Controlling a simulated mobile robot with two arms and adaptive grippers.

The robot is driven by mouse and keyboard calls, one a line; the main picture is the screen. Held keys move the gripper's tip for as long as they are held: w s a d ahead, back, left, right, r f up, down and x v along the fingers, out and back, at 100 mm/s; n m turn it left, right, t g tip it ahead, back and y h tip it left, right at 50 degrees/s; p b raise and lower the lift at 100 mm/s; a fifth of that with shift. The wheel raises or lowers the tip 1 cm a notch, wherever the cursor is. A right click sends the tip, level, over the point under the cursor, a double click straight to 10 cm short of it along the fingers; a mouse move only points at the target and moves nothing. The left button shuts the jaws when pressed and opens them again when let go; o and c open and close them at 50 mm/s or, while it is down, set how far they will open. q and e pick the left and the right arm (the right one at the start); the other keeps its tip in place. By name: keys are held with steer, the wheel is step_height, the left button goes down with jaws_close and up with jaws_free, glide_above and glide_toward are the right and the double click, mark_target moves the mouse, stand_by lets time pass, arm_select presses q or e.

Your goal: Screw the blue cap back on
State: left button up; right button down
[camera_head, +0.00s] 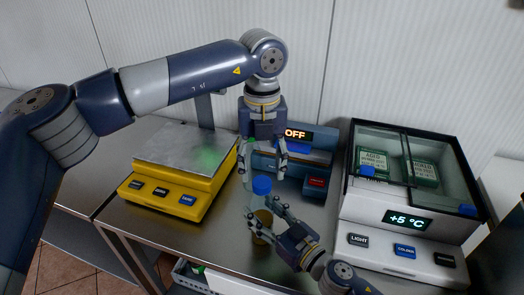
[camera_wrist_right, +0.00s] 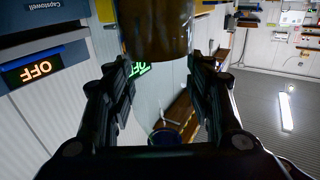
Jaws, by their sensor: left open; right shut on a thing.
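The blue cap (camera_head: 262,186) sits upright above the brown jar (camera_head: 262,222) on the counter's front part; whether it is seated on the threads I cannot tell. My left gripper (camera_head: 264,174) points down from above, its fingers open and apart just over the cap, holding nothing. My right gripper (camera_head: 262,212) comes in from the lower right and is shut on the jar, whose middle is partly hidden by the fingers. In the right wrist view the amber jar (camera_wrist_right: 158,30) shows at the top between the fingers of this gripper (camera_wrist_right: 160,68).
A yellow scale (camera_head: 165,205) stands left. A blue device with an OFF display (camera_head: 297,134) is behind my left gripper. A glass-topped cooler (camera_head: 405,222) reading +5 °C stands right. A grey crate (camera_head: 190,283) is below the counter's front edge.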

mark_target(262, 181)
arm_select(q)
steer(key=shift+f, duration=1.95)
steer(key=shift+c, duration=0.5)
steer(key=c, duration=1)
